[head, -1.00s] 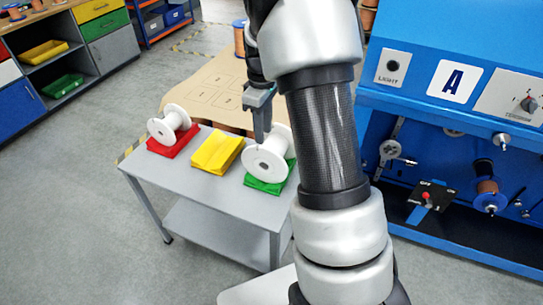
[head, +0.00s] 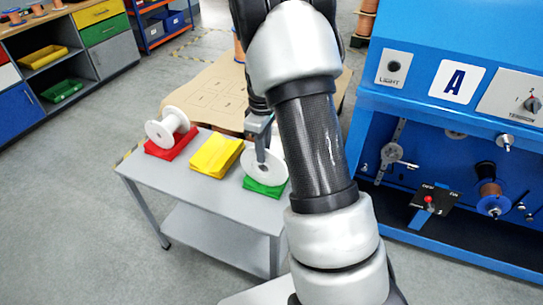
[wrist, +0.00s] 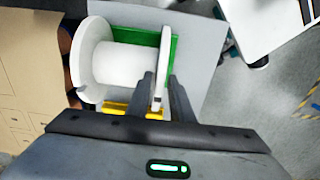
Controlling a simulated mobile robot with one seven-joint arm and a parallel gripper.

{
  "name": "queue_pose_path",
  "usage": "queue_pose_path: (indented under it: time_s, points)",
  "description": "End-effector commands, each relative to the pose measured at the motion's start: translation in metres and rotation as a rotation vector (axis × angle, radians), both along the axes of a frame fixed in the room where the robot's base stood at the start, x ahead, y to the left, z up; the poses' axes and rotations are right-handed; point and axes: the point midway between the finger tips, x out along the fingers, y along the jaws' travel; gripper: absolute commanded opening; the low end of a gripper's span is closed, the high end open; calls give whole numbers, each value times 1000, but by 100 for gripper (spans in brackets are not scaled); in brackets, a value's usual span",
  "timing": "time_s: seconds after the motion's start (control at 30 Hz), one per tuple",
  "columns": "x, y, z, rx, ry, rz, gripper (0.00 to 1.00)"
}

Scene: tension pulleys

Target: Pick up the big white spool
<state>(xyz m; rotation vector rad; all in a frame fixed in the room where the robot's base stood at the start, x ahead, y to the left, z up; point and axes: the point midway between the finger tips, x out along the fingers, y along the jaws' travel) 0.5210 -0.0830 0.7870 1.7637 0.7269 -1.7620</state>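The big white spool (head: 262,165) lies on its side on the green mat (head: 262,188), at the near right end of the small grey table. In the wrist view the spool (wrist: 125,65) has its near-side flange upright between my two fingers. My gripper (head: 262,140) is lowered at the spool from above. In the wrist view my gripper (wrist: 162,88) is open, one finger on each side of the thin flange, with a narrow gap showing. My arm hides part of the spool's right side in the head view.
A smaller white spool (head: 169,126) lies on the red mat (head: 172,143) at the table's left. The yellow mat (head: 216,156) between is empty. A wooden board table (head: 205,92) adjoins behind. A blue machine (head: 450,180) stands at the right.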

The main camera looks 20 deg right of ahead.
Motion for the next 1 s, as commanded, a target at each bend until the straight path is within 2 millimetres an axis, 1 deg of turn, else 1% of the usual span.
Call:
queue_pose_path:
  time_s: [0.03, 0.1, 1.0]
  points:
    - [0, 0, 0, 0, 0, 0, 11]
    - [0, 0, 0, 0, 0, 0, 0]
    - [0, 0, 0, 0, 0, 0, 0]
